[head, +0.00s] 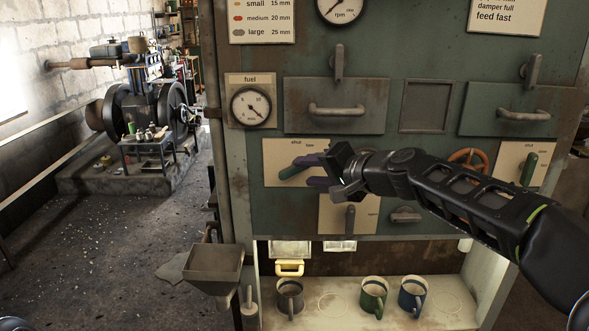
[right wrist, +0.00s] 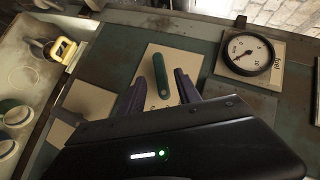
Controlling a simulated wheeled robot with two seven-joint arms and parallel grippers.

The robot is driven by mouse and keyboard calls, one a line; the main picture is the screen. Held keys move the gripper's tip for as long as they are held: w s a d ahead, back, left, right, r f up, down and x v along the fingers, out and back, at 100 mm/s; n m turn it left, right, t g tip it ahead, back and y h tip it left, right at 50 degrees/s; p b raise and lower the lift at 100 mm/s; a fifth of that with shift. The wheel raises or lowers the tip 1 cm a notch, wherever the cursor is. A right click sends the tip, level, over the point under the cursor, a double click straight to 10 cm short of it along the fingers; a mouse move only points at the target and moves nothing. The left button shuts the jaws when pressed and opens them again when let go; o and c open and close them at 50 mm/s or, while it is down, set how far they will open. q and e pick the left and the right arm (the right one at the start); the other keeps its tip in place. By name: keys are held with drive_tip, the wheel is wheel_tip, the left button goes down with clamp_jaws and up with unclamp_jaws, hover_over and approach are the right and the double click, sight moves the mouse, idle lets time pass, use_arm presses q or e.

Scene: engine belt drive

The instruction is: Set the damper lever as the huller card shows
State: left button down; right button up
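A lever with a green handle (head: 291,173) sits on a cream plate (head: 270,152) at the panel's left, under the fuel gauge. The plate's lettering is small and partly covered. My right gripper (head: 314,171) is at this lever, its purple fingers open. In the right wrist view the green handle (right wrist: 160,76) stands between the fingers, with a visible gap on each side. A second green-handled lever (head: 529,169) is on a plate at the right. I cannot tell which is the damper lever. A card at the top right (head: 506,16) reads "damper full, feed fast"; its top is cut off.
Drawers with handles (head: 336,110) are above. A metal hopper (head: 214,266) stands at the left; the floor beyond is open.

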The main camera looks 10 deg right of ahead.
sight(296, 171)
drive_tip(key=p+x, duration=0.2)
drive_tip(key=x, duration=0.3)
drive_tip(key=shift+r, duration=0.1)
drive_tip(key=shift+w+a, duration=0.2)
drive_tip(key=shift+w, duration=0.15)
drive_tip(key=shift+c, duration=0.4)
clamp_jaws()
